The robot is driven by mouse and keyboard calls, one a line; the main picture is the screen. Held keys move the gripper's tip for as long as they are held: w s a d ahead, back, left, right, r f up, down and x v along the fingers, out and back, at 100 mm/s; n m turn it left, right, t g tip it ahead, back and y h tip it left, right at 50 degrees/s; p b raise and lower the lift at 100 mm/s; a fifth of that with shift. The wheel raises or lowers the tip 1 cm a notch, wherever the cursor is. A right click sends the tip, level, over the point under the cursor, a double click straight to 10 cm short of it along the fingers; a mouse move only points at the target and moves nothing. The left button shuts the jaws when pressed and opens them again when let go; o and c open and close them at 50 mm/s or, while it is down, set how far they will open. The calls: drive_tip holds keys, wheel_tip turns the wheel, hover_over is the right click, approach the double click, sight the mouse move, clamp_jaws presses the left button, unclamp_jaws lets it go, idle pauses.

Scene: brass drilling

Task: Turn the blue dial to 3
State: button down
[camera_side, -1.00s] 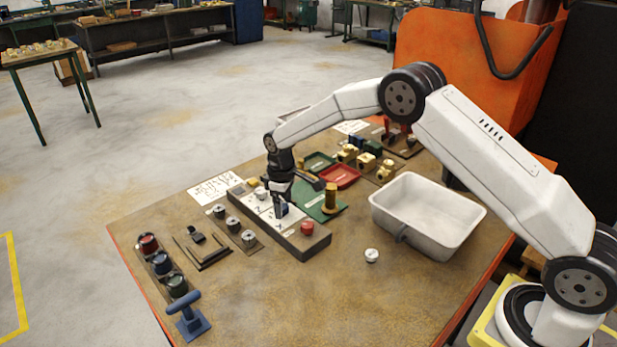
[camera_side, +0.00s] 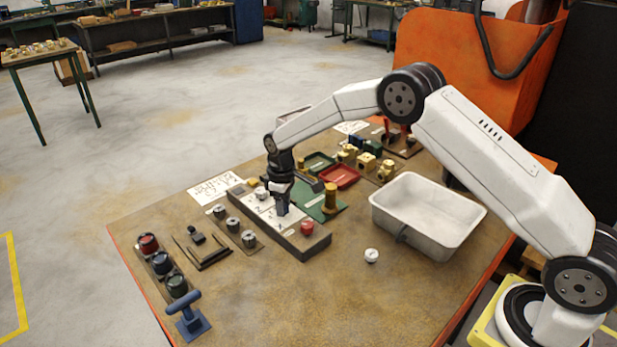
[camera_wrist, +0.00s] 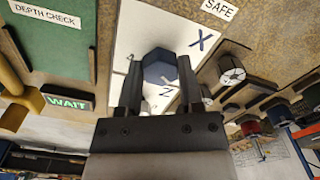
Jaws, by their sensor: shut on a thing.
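The blue dial (camera_wrist: 160,70) is a dark blue six-sided knob on a white plate (camera_wrist: 130,30) with dark blue marks. My gripper (camera_wrist: 159,80) points down over the plate, with one finger on each side of the dial, shut on it. In the side view my gripper (camera_side: 283,206) stands at the middle of the long grey block, and its fingers hide the dial. A mark like an X and one like a Z show beside the dial in the wrist view. I cannot read which number the dial points at.
A red button (camera_side: 307,228) sits at the block's near end and a pale knob (camera_side: 261,193) at its far end. A brass post (camera_side: 330,197) stands close to the right. A white bin (camera_side: 440,245) is farther right.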

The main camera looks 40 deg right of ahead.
drive_tip(key=m, duration=0.4)
drive_tip(key=shift+a, duration=0.1)
drive_tip(key=m, duration=0.9)
drive_tip(key=shift+a, duration=0.1)
drive_tip(key=m, duration=0.4)
drive_tip(key=shift+w, duration=0.1)
idle(0.4)
drive_tip(key=shift+c, duration=1.2)
unclamp_jaws()
